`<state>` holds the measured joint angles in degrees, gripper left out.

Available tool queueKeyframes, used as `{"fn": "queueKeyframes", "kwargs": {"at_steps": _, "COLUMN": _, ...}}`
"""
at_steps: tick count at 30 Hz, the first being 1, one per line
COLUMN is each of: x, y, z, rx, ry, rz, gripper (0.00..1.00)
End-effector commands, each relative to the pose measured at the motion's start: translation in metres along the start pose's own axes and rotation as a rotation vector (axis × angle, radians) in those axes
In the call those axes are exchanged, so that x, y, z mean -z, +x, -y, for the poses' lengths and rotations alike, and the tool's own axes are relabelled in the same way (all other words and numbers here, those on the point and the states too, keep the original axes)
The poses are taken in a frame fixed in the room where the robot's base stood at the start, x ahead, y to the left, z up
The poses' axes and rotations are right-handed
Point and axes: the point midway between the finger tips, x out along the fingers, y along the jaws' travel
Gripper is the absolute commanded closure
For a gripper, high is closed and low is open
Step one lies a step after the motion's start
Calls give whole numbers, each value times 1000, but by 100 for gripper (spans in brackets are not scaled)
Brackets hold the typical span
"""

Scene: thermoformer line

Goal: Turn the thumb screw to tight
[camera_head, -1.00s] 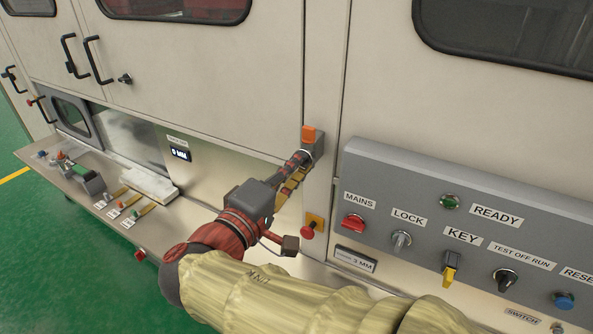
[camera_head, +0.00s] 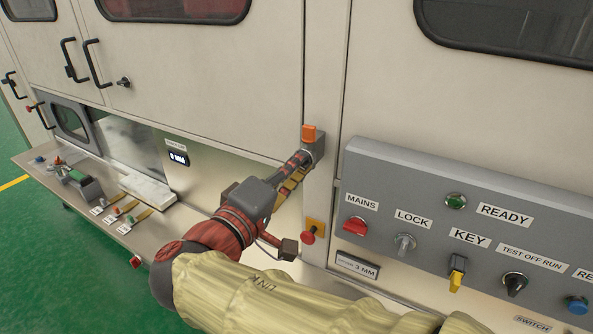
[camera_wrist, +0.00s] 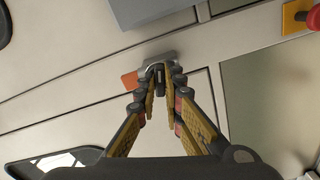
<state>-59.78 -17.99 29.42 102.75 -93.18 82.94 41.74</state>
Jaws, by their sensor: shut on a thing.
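My gripper (camera_head: 305,158) reaches up to a small grey block (camera_head: 319,146) with an orange tab (camera_head: 309,132) on the upright post between the machine's doors and its control panel. In the wrist view my gripper (camera_wrist: 161,88) is shut on a small dark part, which I take to be the thumb screw (camera_wrist: 159,74). The grey block (camera_wrist: 168,57) and the orange tab (camera_wrist: 130,80) show just beyond the fingertips. The fingers cover most of the screw, so I cannot tell how tight it is.
A red mushroom button (camera_head: 308,238) on a yellow plate sits just below my gripper. The grey control panel (camera_head: 400,165) with knobs and a key stands out at the right. A steel ledge (camera_head: 60,180) with small controls runs along the left.

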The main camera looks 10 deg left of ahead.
Motion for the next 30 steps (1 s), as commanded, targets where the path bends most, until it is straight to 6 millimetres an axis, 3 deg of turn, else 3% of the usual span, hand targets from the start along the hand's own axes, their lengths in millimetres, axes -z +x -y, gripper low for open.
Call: {"fn": "queueKeyframes", "kwargs": {"at_steps": 30, "x": 0, "y": 0, "z": 1, "rx": 1, "ry": 319, "rz": 1, "gripper": 100}}
